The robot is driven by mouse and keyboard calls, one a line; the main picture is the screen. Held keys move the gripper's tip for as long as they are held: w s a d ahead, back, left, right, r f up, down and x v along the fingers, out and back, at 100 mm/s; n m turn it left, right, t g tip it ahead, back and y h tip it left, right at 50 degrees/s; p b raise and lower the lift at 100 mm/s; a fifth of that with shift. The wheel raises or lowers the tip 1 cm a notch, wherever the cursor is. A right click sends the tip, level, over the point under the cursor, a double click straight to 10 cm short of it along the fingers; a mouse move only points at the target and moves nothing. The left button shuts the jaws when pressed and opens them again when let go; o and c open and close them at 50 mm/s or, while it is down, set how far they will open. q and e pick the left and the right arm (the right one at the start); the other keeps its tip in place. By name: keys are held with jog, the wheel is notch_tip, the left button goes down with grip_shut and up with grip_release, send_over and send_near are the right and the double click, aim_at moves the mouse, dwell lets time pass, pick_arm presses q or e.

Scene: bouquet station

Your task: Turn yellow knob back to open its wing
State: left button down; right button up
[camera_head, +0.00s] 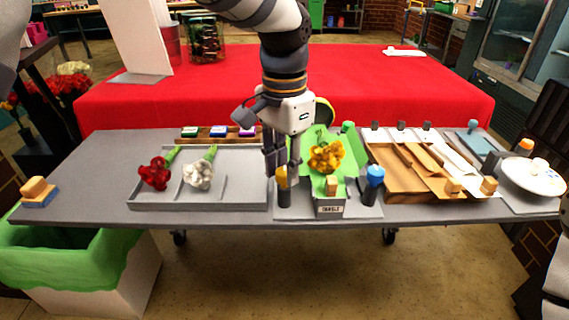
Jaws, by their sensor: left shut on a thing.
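The yellow knob (282,178) tops a dark post at the front left of the wrapping station. My left gripper (282,172) reaches down from above and is shut on the yellow knob, its fingers partly covering it. Green wrapping (344,165) lies open at least on its right side, around a bunch of yellow flowers (326,156). My arm hides part of the left side, so I cannot tell how the left wing lies. A blue knob (375,174) stands on a dark post at the front right. My right gripper is not in view.
A grey tray (240,205) with red and white flowers lies left. A small labelled box (330,208) stands between the knobs. A wooden tray (397,180) and a white round dish (533,177) are right. A wooden-topped block (38,190) sits far left.

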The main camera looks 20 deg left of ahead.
aim_at(284, 171)
pick_arm(q)
jog(key=shift+n, duration=0.6)
jog(key=c, duration=1.3)
grip_release()
notch_tip(284, 171, up, 12)
